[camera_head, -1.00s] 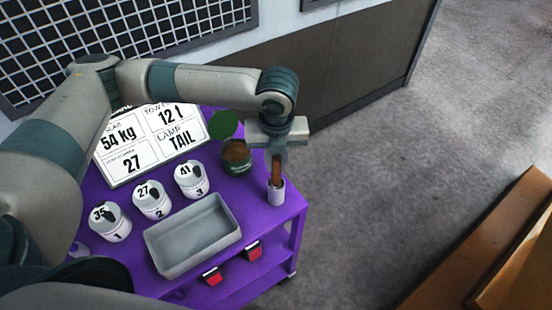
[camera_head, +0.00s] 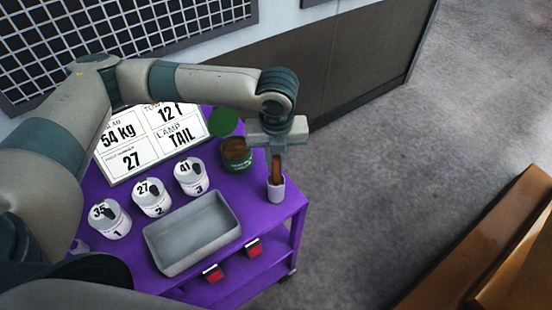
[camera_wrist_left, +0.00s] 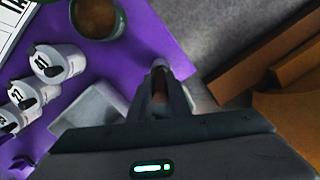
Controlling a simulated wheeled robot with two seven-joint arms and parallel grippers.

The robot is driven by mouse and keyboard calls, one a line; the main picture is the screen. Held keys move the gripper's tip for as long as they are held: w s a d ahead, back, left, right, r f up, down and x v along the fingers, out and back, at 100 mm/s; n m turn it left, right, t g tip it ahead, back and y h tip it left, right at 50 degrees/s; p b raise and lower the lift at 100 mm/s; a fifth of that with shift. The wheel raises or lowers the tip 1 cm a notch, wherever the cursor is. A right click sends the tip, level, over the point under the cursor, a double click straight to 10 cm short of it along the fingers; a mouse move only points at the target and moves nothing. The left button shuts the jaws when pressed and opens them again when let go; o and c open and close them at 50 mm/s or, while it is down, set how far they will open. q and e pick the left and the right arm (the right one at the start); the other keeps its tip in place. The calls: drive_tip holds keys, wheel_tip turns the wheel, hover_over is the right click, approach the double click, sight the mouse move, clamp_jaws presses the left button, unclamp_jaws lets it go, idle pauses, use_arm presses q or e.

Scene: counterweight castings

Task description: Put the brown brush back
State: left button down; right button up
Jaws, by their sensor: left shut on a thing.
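The brown brush (camera_head: 276,168) stands upright with its lower end inside a small white cup (camera_head: 276,192) at the right corner of the purple cart. My left gripper (camera_head: 276,153) is above the cup, shut on the brush's upper part. In the left wrist view, the brush (camera_wrist_left: 160,85) shows between the fingers, with the cup's rim (camera_wrist_left: 161,63) just beyond. The brush's lower end is hidden in the cup. My right gripper is not in view.
A green tin (camera_head: 237,160) with brown contents stands left of the cup, its green lid (camera_head: 223,123) raised behind. A grey tray (camera_head: 165,263), several numbered white pots (camera_head: 152,200) and a sign board (camera_head: 133,163) are on the purple cart (camera_head: 262,215).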

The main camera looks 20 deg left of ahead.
use_arm(q)
drive_tip(key=shift+f, duration=0.65)
drive_tip(key=c, duration=1.6)
unclamp_jaws()
drive_tip(key=shift+o, duration=0.2)
drive_tip(key=shift+r, duration=0.1)
wheel_tip(320, 180, up, 17)
drive_tip(key=s+b, duration=0.1)
drive_tip(key=b, duration=0.4)
drive_tip(key=shift+s+d, duration=0.2)
drive_tip(key=shift+d, duration=0.1)
